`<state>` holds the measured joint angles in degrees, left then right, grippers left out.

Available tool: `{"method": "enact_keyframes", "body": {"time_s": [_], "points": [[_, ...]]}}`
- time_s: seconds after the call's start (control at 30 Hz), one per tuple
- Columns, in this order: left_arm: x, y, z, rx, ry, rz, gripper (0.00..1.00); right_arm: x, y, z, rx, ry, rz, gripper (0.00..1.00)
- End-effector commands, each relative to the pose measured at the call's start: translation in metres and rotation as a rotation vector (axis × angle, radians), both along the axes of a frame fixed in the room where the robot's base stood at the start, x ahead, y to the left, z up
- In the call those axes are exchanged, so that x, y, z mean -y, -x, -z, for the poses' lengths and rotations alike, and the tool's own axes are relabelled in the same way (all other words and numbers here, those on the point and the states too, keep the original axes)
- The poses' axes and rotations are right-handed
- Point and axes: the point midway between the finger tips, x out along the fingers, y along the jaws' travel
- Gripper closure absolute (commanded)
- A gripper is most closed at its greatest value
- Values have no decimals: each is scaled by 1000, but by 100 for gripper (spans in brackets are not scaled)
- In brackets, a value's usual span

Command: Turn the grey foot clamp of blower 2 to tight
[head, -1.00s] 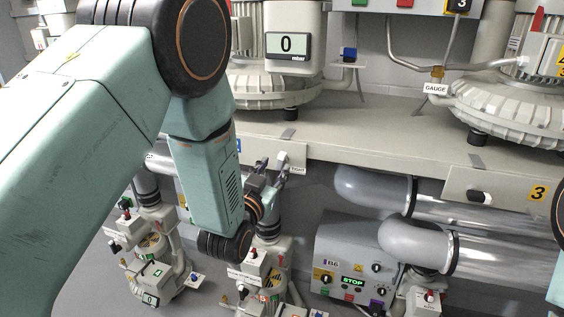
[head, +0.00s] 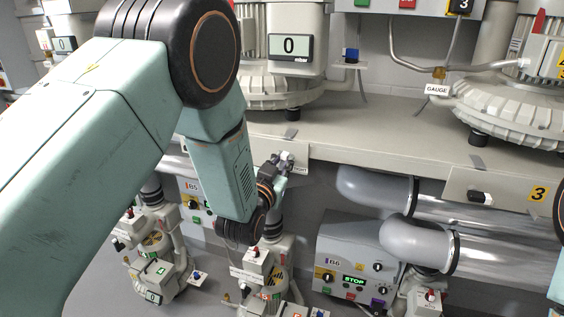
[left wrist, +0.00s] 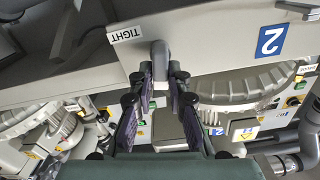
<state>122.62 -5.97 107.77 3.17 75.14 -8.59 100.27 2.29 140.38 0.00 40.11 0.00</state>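The grey foot clamp (left wrist: 161,62) of blower 2 shows in the left wrist view as a short rounded lever on the beige plinth face, beside the TIGHT label (left wrist: 128,34) and the blue 2 plate (left wrist: 270,41). My left gripper (left wrist: 162,72) is open, its two fingers on either side of the lever; a narrow gap seems to remain. In the head view, my left gripper (head: 277,166) is at the plinth's front edge, by the pale clamp (head: 293,155), partly hiding it. My right gripper is not in view.
Another foot clamp (head: 480,197) sits by the yellow 3 plate (head: 538,194) to the right. Grey pipes (head: 415,240) and control box B6 (head: 345,265) stand below the plinth.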

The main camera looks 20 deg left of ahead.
Motion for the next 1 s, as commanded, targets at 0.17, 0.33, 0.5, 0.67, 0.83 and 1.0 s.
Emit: {"method": "enact_keyframes", "body": {"time_s": [0.17,0.33,0.5,0.67,0.83,1.0], "points": [[0,0,0,-1,0,0,100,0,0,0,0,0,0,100],[0,0,0,-1,0,0,100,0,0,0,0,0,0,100],[0,0,1,-2,-8,0,100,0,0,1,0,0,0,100],[1,0,1,0,-51,0,100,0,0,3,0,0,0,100],[2,0,3,3,-152,-1,100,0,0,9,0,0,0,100],[4,0,4,8,-299,-1,100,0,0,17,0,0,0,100]]}}
